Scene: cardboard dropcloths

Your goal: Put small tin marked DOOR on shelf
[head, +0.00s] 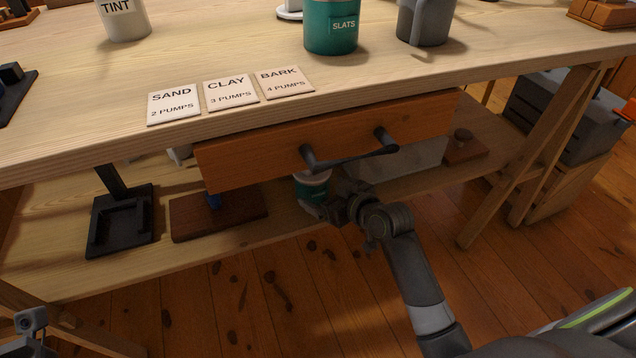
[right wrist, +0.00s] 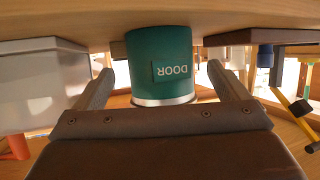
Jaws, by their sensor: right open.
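The small teal tin marked DOOR (right wrist: 155,65) stands on the lower shelf (head: 120,270) under the bench, with a pale metal rim. Its label reads upside down in the right wrist view. In the head view the tin (head: 316,190) is partly hidden by the drawer and my gripper. My right gripper (head: 324,200) is open, with a finger on each side of the tin in the right wrist view. My left gripper's fingers are not seen.
An orange-brown drawer (head: 250,155) with a dark bar handle (head: 350,158) hangs just above the tin. A brown board (head: 218,215) and black stand (head: 120,222) lie to its left. A pale box (head: 412,160) is to its right. A teal SLATS tin (head: 330,28) stands on the bench top.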

